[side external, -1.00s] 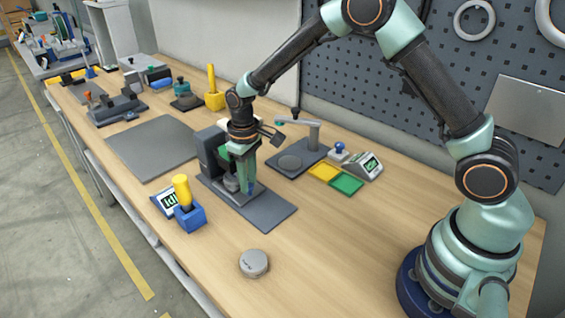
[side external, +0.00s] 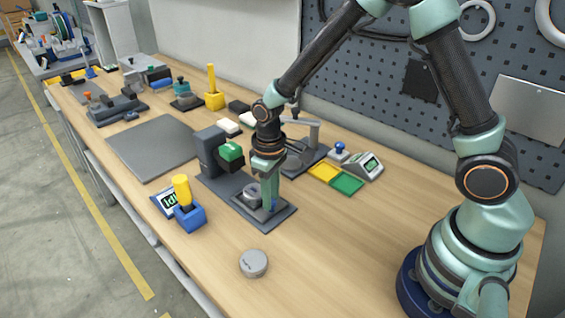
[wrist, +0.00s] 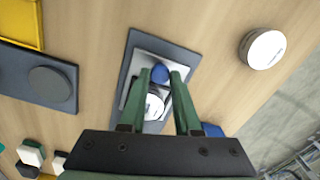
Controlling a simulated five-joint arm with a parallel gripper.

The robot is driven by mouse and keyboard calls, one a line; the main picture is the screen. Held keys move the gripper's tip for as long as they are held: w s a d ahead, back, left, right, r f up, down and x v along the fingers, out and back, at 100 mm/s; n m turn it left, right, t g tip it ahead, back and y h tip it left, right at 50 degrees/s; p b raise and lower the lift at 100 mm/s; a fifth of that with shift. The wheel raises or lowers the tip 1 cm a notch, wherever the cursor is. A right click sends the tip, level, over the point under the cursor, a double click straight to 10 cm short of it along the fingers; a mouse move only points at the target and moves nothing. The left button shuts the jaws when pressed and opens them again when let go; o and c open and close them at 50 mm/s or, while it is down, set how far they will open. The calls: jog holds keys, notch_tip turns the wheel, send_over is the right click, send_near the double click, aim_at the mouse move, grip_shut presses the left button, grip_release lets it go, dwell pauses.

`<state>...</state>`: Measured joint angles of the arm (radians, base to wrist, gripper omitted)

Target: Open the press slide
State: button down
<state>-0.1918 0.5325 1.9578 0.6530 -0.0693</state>
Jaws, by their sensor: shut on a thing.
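The press has a dark upright (side external: 208,152) with a green head (side external: 231,153) and a long dark base (side external: 284,216). Its grey slide plate (side external: 246,207) lies on the front part of the base, clear of the head. A round metal die (side external: 251,192) sits on the slide and is partly hidden; it also shows in the wrist view (wrist: 153,106). My gripper (side external: 270,208) points down at the slide's front end. In the wrist view, its green fingers (wrist: 160,76) are shut on the slide's blue knob (wrist: 160,72).
A grey round puck (side external: 254,263) lies in front of the press. A blue holder with a yellow handle (side external: 187,205) stands left of it. A stand with a lever (side external: 306,150) and yellow (side external: 324,172) and green (side external: 347,183) pads are behind. The front right tabletop is clear.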

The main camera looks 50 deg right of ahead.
jog(key=s, duration=0.3)
jog(key=shift+s, duration=0.25)
jog(key=c, duration=0.6)
grip_release()
jog(key=shift+r, duration=0.1)
notch_tip(320, 180, up, 12)
jog(key=shift+r, duration=0.1)
jog(key=s+d+r+m+t, duration=0.1)
jog(key=s+d+r+t, duration=0.1)
jog(key=r, duration=0.1)
jog(key=s+d+r+m+t, duration=0.1)
jog(key=s+d+r, duration=0.1)
jog(key=d+r, duration=0.1)
jog(key=s+d+r+m+t, duration=0.1)
jog(key=s+d+r+t, duration=0.1)
jog(key=r, duration=0.1)
jog(key=shift+s+d+r+t, duration=0.1)
jog(key=shift+s+d+t, duration=0.15)
jog(key=shift+s+t, duration=0.05)
